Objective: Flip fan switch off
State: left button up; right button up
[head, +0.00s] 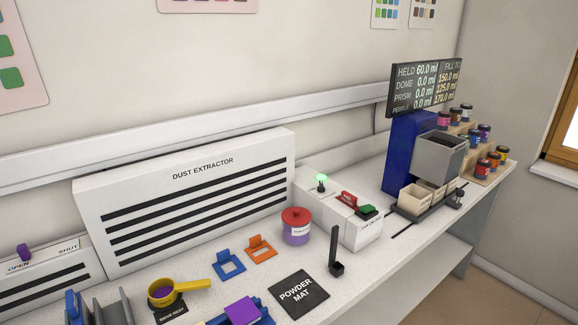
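A white switch box (362,230) stands on the bench right of the dust extractor (195,195). It carries a red part (347,199) and a green button-like part (367,211); its label is too small to read. I cannot tell the switch position. Behind it on the left, a white box (310,190) bears a green lamp (321,179) that looks lit. Neither of my grippers is in view.
A purple jar with red lid (296,227), an upright black post (335,250) and the powder mat (300,293) lie in front. A yellow sieve (180,291) sits front left. A blue dispenser (398,150) and a display (424,85) stand to the right.

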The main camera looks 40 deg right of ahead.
aim_at(367, 208)
jog(key=z, duration=1.85)
